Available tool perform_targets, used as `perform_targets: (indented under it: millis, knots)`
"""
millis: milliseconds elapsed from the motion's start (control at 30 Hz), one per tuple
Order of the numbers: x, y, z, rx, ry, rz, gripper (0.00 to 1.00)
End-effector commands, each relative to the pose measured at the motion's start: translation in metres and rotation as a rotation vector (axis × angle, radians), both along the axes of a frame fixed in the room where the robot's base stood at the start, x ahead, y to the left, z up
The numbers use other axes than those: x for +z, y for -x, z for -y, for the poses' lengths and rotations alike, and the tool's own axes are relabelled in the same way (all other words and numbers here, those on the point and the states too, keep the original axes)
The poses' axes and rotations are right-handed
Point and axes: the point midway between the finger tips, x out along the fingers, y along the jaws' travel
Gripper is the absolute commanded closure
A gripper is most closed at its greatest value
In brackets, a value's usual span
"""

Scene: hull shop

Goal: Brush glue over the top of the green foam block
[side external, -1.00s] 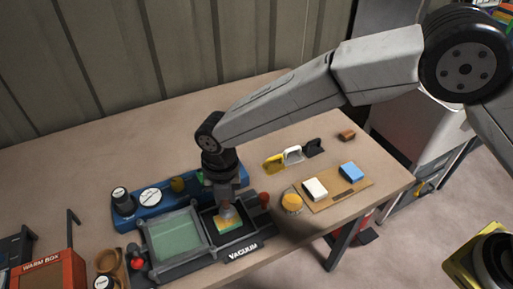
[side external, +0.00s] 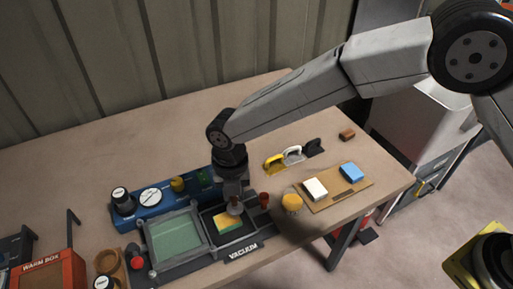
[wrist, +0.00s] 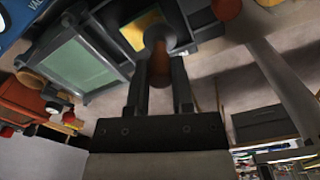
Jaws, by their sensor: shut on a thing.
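The green foam block (side external: 227,226) sits in the dark recessed tray (side external: 246,241) of the vacuum rig. Its visible top is mostly yellow-orange, with green showing along the lower edge. In the wrist view the block (wrist: 136,33) also shows a yellow top. My gripper (side external: 236,203) is over the right part of the block, pointing down. It is shut on the brush, whose brown handle (wrist: 160,66) shows between the fingers in the wrist view. The bristles are mostly hidden, so I cannot tell whether they touch the block. The yellow-topped glue pot (side external: 291,202) stands to the right.
A framed green panel (side external: 175,240) adjoins the tray's left. Behind is a blue gauge unit (side external: 150,198). A red knob (side external: 264,199) stands close right. A board with white (side external: 315,188) and blue (side external: 351,172) blocks lies farther right. The table's back left is clear.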

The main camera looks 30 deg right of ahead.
Motion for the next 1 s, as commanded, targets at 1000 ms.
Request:
perform_targets:
  millis: [1000]
  knots:
    - [0.000, 0.000, -0.016, 0.001, -0.001, 0.000, 1.00]
